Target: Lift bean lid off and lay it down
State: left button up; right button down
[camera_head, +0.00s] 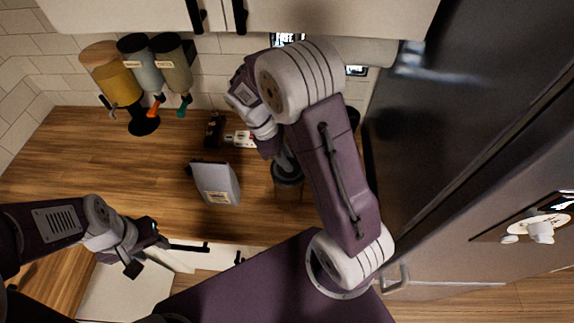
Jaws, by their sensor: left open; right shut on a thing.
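A dark round bean jar (287,189) stands on the wooden counter in the middle of the head view. My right gripper (286,164) is directly over its top and shut on the bean lid, which is mostly hidden by the gripper and arm. I cannot tell whether the lid touches the jar or is a little above it. My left gripper (141,256) is open and empty, low at the left, in front of the counter's edge and far from the jar.
A grey-white container (216,183) stands left of the jar. Small dark and white items (239,139) lie behind it. The left counter (110,170) is clear. A dark fridge (450,130) stands at the right.

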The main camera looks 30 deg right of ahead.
jog(key=s+r+b, duration=0.3)
jog(key=s+r, duration=0.5)
jog(key=s, duration=0.3)
jog(key=shift+s+d+r, duration=0.2)
jog(key=shift+s+d, duration=0.15)
jog(key=shift+d, duration=0.1)
